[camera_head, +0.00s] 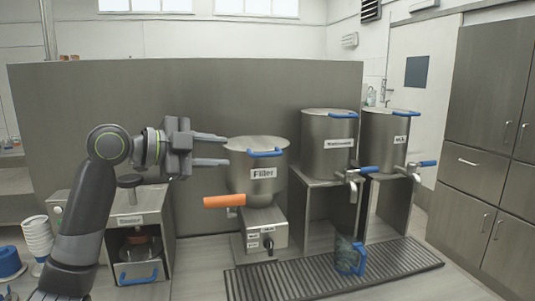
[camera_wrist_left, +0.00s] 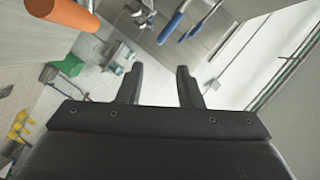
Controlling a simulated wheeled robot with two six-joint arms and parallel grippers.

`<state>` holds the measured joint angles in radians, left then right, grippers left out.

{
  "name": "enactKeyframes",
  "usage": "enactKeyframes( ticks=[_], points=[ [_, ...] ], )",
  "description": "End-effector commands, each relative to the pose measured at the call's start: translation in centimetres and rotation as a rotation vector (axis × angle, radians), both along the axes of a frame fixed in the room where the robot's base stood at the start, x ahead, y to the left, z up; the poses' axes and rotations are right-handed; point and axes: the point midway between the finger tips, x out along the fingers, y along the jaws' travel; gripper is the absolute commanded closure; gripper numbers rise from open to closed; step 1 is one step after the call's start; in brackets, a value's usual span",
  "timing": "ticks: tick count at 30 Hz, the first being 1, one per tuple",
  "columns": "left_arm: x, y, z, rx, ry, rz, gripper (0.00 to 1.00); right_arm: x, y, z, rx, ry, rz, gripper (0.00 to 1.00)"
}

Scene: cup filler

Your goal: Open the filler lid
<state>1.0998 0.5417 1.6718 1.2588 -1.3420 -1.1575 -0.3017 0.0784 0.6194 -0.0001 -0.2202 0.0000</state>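The filler (camera_head: 257,185) is a steel pot with a "Filler" label, standing on a small control box. Its lid (camera_head: 256,143) looks closed on top, with a blue handle (camera_head: 265,154) at the front. An orange lever (camera_head: 224,201) sticks out to the left and also shows in the left wrist view (camera_wrist_left: 66,14). My left gripper (camera_head: 227,149) is left of the pot near lid height, its fingers spread and empty. Its tips are close to the pot's left rim; I cannot tell whether they touch. The open fingers show in the left wrist view (camera_wrist_left: 160,82). My right gripper is not seen.
Two steel containers (camera_head: 327,145) with blue lid handles and taps stand to the right. A clear cup with a blue handle (camera_head: 350,255) stands on the drip grate (camera_head: 290,284). A sealing machine (camera_head: 139,240) and stacked cups (camera_head: 37,236) are at left.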

Motion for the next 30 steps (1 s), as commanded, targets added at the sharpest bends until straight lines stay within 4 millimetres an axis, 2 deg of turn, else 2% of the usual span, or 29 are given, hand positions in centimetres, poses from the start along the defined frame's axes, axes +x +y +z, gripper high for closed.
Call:
enactKeyframes(
  ticks=[1, 16, 21, 30],
  points=[
    [0.5, -0.9, 0.0, -0.003, 0.002, -0.006, 0.67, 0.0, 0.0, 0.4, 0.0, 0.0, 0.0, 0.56],
    [6.2, -8.4, -2.1, -0.001, 0.002, -0.002, 0.67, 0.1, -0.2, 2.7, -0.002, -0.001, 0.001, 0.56],
    [7.2, -9.7, -2.5, 0.001, 0.001, -0.001, 0.67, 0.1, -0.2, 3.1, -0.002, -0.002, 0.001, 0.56],
    [7.6, -10.1, -2.8, 0.001, -0.001, 0.001, 0.67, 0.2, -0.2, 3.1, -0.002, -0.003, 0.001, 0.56]
  ],
)
